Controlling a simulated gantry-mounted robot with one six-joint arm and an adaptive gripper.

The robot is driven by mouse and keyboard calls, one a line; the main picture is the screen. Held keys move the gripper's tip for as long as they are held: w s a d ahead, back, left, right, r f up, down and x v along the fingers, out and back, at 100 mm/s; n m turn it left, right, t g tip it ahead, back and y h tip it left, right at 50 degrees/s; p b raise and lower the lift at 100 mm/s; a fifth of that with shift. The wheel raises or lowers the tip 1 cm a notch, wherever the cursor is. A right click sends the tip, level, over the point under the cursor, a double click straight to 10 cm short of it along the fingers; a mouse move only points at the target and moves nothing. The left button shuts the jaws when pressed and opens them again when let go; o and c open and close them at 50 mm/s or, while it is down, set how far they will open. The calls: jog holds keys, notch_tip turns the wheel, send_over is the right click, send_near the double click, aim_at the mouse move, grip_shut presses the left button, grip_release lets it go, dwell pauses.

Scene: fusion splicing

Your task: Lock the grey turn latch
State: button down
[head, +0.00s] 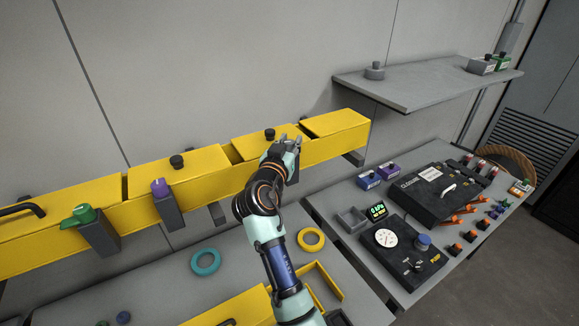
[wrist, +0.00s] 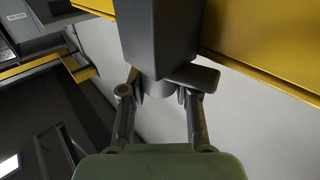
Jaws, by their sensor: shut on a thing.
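The grey turn latch (wrist: 158,88) sits on the end of a dark grey block (wrist: 161,40) fixed to the yellow housing. It has a round hub and a flat lever arm (wrist: 199,77) pointing right in the wrist view. My gripper (wrist: 160,96) is shut on the latch, one finger on each side of the hub. In the head view my gripper (head: 287,144) is at the front of the yellow housing (head: 335,146), right of the purple latch. There my own wrist hides most of the grey latch.
A purple latch (head: 160,188) and a green latch (head: 81,215) sit on blocks further left. Black knobs (head: 270,134) stand on the yellow lids. A teal ring (head: 206,262) and a yellow ring (head: 311,239) lie on the table below. A dark control panel (head: 403,254) stands right.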

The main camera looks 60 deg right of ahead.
jog(key=m+g+b, duration=0.1)
jog(key=g+b, duration=0.1)
jog(key=m+g+b, duration=0.1)
jog(key=g+b, duration=0.1)
jog(key=b, duration=0.1)
jog(key=shift+f, duration=0.35)
jog(key=shift+r+m+g+b, duration=0.15)
jog(key=shift+m+g+b, duration=0.4)
jog(key=shift+m+g, duration=0.25)
jog(key=shift+r+m+g+b, duration=0.15)
jog(key=shift+m+g+b, duration=0.45)
jog(key=shift+g, duration=0.6)
jog(key=c, duration=0.8)
grip_release()
jog(key=shift+s, duration=0.1)
jog(key=v, duration=1.2)
jog(key=shift+r, duration=0.1)
